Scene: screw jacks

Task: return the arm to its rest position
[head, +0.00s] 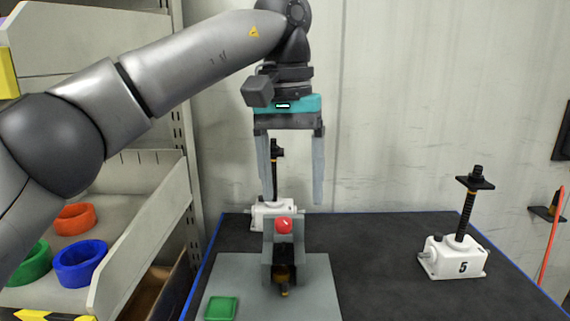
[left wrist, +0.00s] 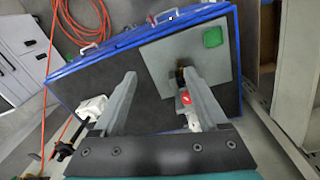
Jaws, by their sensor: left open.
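My left gripper (head: 293,201) is open and empty, pointing down above the table. Its fingers stand wide apart over a grey bracket with a red ball-like top (head: 284,225), with no contact visible. In the left wrist view the open fingers (left wrist: 159,76) show with the red top (left wrist: 185,98) beside the right finger. My left arm reaches in from the left, raised. My right gripper is not in view.
A white screw jack marked 5 (head: 455,258) stands at the right, another jack (head: 268,214) behind the bracket. A grey plate (head: 315,285) bears a green square (head: 221,308). Shelves with blue (head: 80,264), red (head: 75,218) and green rings stand left. The dark table's middle right is clear.

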